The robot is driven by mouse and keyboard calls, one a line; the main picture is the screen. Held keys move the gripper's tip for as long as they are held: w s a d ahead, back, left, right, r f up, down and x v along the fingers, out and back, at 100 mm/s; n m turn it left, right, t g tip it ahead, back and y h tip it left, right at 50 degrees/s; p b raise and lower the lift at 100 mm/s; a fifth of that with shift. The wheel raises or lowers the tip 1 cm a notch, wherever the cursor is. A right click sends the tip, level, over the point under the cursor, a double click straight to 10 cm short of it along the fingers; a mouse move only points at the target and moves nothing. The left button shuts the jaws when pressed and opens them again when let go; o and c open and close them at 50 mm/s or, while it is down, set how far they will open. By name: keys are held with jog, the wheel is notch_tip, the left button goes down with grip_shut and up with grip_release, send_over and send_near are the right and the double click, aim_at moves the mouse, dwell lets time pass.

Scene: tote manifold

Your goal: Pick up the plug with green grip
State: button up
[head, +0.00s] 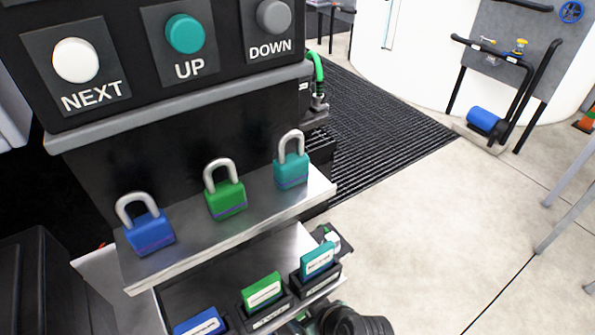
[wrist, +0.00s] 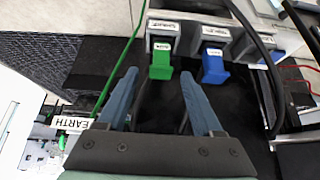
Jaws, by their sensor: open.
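In the wrist view, a green grip (wrist: 161,66) with a small white label, apparently the plug's, sticks out of a grey labelled holder. My gripper (wrist: 160,73) is open and empty, with one blue-grey finger to each side of the green grip's line. The grip's near end shows between the fingertips, with dark space on both sides; I cannot tell the depth between them. The right fingertip shows close beside a blue grip (wrist: 214,68) in the neighbouring holder. I cannot identify my gripper's fingers in the head view.
A green cable (wrist: 118,70) runs left of the fingers, near an upside-down EARTH label (wrist: 73,123). A dark cable loops at right. In the head view, blue (head: 150,233), green (head: 226,199) and teal (head: 291,171) padlocks stand on a shelf (head: 190,246) above labelled coloured pieces.

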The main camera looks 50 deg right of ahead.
jog(key=b+x, duration=0.1)
jog(key=x, duration=0.4)
jog(key=shift+w+f, duration=0.2)
jog(key=shift+w, duration=0.25)
grip_shut()
